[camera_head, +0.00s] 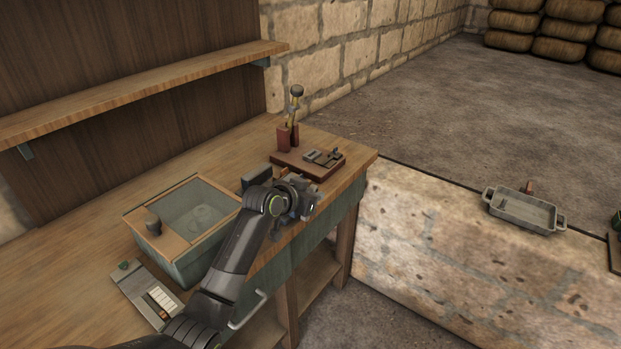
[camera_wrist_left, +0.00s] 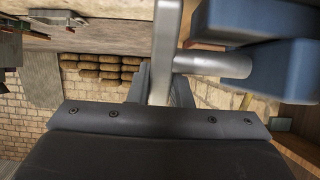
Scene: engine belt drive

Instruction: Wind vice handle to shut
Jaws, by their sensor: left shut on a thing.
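The vice (camera_head: 257,178) shows in the head view as a dark grey block at the bench's front edge, mostly hidden behind my left arm. In the left wrist view its blue-grey body (camera_wrist_left: 285,75) fills the upper right, with a pale round screw (camera_wrist_left: 213,63) coming out of it. The vice handle (camera_wrist_left: 166,45) is a light grey bar running down the picture between my fingers. My left gripper (camera_head: 306,203) is shut on this handle, in front of the bench edge. My right gripper is out of view.
A glass-topped box (camera_head: 133,215) and a small switch panel (camera_head: 145,290) stand left on the bench. Behind the gripper are a reddish board (camera_head: 290,160) with metal parts and an upright lever (camera_head: 296,105). A grey tray (camera_head: 525,212) rests on the low stone wall at right.

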